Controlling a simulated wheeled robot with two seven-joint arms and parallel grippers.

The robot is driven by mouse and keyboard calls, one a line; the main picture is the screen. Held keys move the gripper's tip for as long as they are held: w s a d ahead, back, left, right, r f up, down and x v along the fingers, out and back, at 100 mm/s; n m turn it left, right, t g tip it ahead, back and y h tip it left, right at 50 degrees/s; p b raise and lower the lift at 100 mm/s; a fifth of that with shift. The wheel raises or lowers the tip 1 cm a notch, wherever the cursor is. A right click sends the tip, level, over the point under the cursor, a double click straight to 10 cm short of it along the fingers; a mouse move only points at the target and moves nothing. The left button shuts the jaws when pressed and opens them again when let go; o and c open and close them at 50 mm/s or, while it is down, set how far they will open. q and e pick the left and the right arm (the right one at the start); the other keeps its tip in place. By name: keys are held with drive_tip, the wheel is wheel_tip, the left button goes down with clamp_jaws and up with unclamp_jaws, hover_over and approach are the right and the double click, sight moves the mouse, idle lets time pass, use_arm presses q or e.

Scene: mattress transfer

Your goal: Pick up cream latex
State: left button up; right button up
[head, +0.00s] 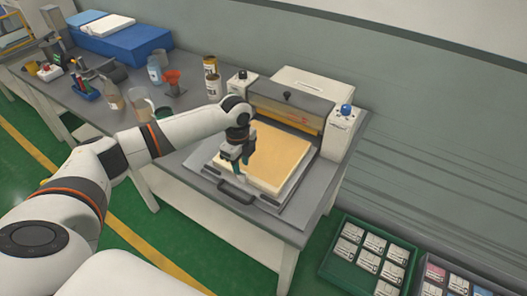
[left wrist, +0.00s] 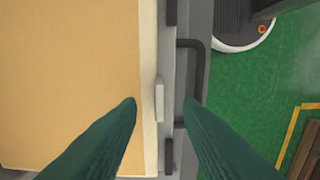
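The cream latex (head: 268,154) is a flat, pale yellow slab lying on the grey tray of the press machine (head: 290,105). In the left wrist view the slab (left wrist: 70,80) fills the left side, with a paler strip along its edge. My left gripper (head: 239,174) is over the slab's near edge. In the left wrist view its two green fingers (left wrist: 162,110) are spread apart, with the slab's edge and a small white tab (left wrist: 159,100) between them in the picture. Nothing is visibly gripped. I cannot tell the height of the fingertips. My right gripper is not in view.
A dark handle (head: 235,192) sticks out from the tray's front. The grey table (head: 190,100) holds cans, a blue jar (head: 154,70), a red funnel (head: 172,80) and a blue box (head: 125,43). Crates of labelled packs (head: 368,250) stand at the lower right. Green floor lies in front.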

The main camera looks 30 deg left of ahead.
use_arm(q)
drive_tip(key=shift+f, duration=1.2)
clamp_jaws()
drive_tip(key=shift+r, duration=0.25)
